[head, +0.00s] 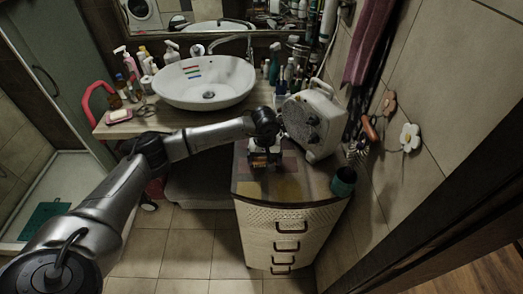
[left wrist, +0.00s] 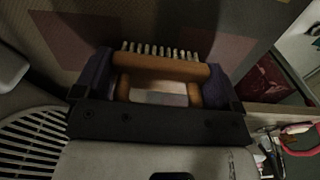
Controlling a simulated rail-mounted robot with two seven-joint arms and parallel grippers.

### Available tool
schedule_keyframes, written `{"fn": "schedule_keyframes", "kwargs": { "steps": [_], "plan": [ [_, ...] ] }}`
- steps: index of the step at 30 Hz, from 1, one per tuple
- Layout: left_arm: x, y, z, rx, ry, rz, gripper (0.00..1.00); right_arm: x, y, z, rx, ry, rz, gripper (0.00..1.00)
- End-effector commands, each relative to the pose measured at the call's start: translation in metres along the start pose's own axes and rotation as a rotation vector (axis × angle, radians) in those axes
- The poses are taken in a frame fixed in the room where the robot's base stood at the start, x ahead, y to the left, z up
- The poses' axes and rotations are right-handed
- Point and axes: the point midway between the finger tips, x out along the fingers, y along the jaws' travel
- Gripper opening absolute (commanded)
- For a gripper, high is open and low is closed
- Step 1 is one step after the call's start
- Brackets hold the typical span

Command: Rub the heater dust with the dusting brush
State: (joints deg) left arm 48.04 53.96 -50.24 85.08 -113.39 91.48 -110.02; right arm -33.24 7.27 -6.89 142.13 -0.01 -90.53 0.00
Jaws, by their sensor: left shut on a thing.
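My left gripper (head: 264,160) is over the top of the drawer cabinet (head: 240,190), just left of the white heater (head: 316,122). In the left wrist view the gripper (left wrist: 160,82) is shut on the dusting brush (left wrist: 162,68), which has a wooden handle and a row of pale bristles. The bristles point away from the wrist, towards the patterned cabinet top. A slotted grille, apparently the heater's (left wrist: 32,145), shows at the left of the wrist view. I cannot make out the dust, or whether the bristles touch anything. My right gripper is not in view.
A white basin (head: 205,82) stands on the wooden counter (head: 130,127) with bottles around it. A dark green cup (head: 343,181) is at the cabinet's right edge. Flower hooks (head: 409,137) and hanging cloths are on the right wall. Floor in front is clear.

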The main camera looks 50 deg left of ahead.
Motion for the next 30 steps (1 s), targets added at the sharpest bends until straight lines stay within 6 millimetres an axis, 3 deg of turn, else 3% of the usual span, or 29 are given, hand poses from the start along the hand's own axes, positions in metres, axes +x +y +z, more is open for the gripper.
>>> {"fn": "schedule_keyframes", "kwargs": {
  "steps": [11, 15, 30],
  "plan": [
    [-0.002, 0.010, 0.036, 0.016, -0.002, -0.001, 0.68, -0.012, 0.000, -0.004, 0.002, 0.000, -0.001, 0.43],
    [-0.027, 0.007, 0.033, 0.010, 0.002, 0.001, 0.68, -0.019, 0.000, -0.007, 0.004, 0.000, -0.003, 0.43],
    [-0.070, -0.001, 0.031, -0.003, 0.001, 0.001, 0.68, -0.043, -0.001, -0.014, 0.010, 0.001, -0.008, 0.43]
  ]
}}
